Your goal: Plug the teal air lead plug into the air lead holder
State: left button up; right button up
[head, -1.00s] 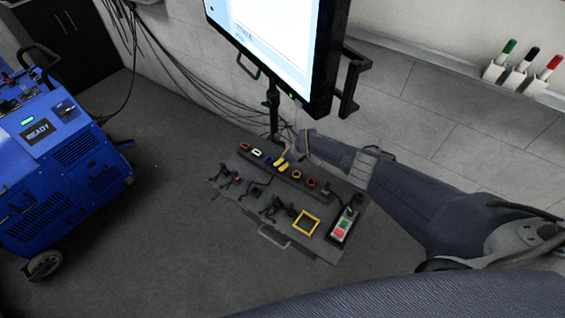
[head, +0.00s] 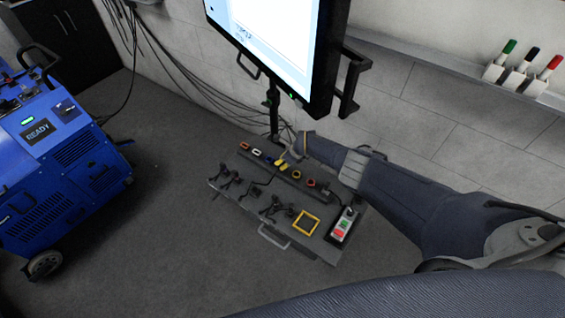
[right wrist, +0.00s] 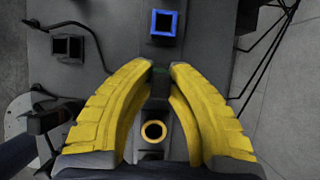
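My right gripper (head: 283,164) is over the row of holders on the dark bench panel (head: 238,208). Its yellow fingers lean together in the right wrist view (right wrist: 161,68), with a narrow dark piece with a green tint between the tips. This looks like the teal air lead plug (right wrist: 160,71), mostly hidden by the fingers. The gripper appears shut on it. It lines up between a blue square socket (right wrist: 163,23) and a yellow ring socket (right wrist: 153,131). The air lead holder under it is hidden, and I cannot tell how deep the plug sits. My left gripper is not in view.
A yellow square frame (head: 306,223) and a box with red and green buttons (head: 343,225) are on the panel's right part. Dark leads and fittings (head: 272,207) lie in front of the row. A monitor (head: 285,45) hangs behind. A blue machine (head: 65,165) stands left.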

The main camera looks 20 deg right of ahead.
grip_shut()
jog(key=shift+w+r, duration=0.1)
jog(key=shift+r, duration=1.95)
jog(key=shift+a, duration=0.1)
jog(key=s+a, duration=0.3)
jog(key=a, duration=0.4)
jog(key=s+a, duration=0.4)
jog(key=a, duration=0.3)
dwell(1.6)
jog(key=shift+a, duration=0.1)
dwell(0.4)
